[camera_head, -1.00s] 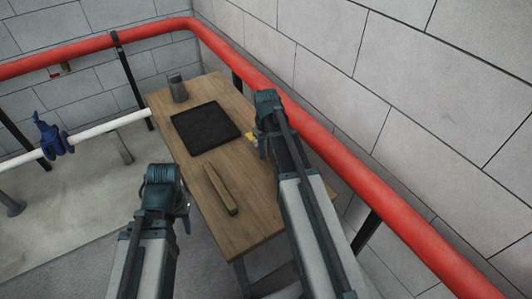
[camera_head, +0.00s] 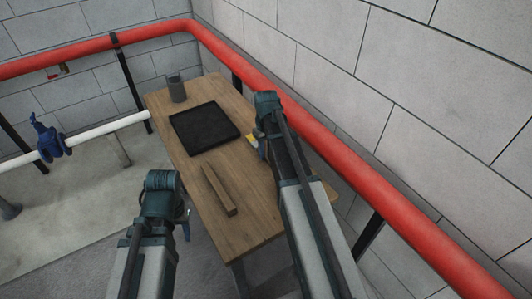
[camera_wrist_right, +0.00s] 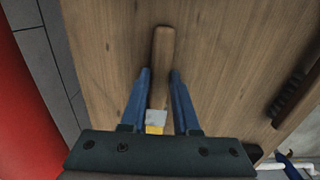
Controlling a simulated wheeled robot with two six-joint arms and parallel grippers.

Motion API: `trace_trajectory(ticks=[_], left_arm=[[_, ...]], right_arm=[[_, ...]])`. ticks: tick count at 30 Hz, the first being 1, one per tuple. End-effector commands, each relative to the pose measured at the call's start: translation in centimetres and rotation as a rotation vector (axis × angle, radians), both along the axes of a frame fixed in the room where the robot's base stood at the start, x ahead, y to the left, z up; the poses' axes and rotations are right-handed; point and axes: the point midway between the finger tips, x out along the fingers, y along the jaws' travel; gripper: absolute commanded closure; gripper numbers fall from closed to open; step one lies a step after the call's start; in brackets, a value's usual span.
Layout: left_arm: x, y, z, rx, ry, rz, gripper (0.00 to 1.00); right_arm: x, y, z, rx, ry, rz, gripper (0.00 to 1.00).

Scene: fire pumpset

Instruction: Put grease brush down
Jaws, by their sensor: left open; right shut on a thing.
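The grease brush has a wooden handle (camera_wrist_right: 163,55), a pale metal band and a yellow end. In the right wrist view it lies lengthwise between the blue fingers of my right gripper (camera_wrist_right: 162,80), which is shut on it. The handle is close above the wooden table (camera_head: 233,100); I cannot tell whether it touches. In the head view the yellow end (camera_head: 252,138) shows beside my right gripper (camera_head: 262,148), at the table's right side; the handle is hidden there. My left gripper (camera_head: 187,225) is open and empty, off the table's left edge.
A black tray (camera_head: 204,128) lies on the table with a dark mug (camera_head: 176,89) behind it. A wooden block-like tool (camera_head: 219,190) lies nearer; the right wrist view shows dark bristles (camera_wrist_right: 290,95) on it. A red pipe (camera_head: 330,155) runs along the right wall. The near table end is clear.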

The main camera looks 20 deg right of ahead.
Motion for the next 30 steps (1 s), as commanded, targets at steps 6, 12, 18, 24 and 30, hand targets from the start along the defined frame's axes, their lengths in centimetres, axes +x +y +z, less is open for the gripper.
trace_trajectory(ticks=[6,12,18,24,30], left_arm=[[0.0,0.0,-0.1,0.0,0.0,0.0,0.53],[0.0,0.0,-0.1,0.0,0.0,0.0,0.53],[0.0,0.0,-0.4,0.0,0.0,0.0,0.53],[0.0,0.0,1.3,0.0,0.0,0.0,0.53],[0.0,0.0,4.0,0.0,0.0,0.0,0.53]], right_arm=[[0.0,0.0,-0.1,0.0,0.0,0.0,0.41],[0.0,0.0,-0.1,0.0,0.0,0.0,0.41],[0.0,0.0,-0.4,0.0,0.0,0.0,0.41],[0.0,0.0,1.3,0.0,0.0,0.0,0.41],[-0.4,0.1,4.0,0.0,0.0,0.0,0.41]])
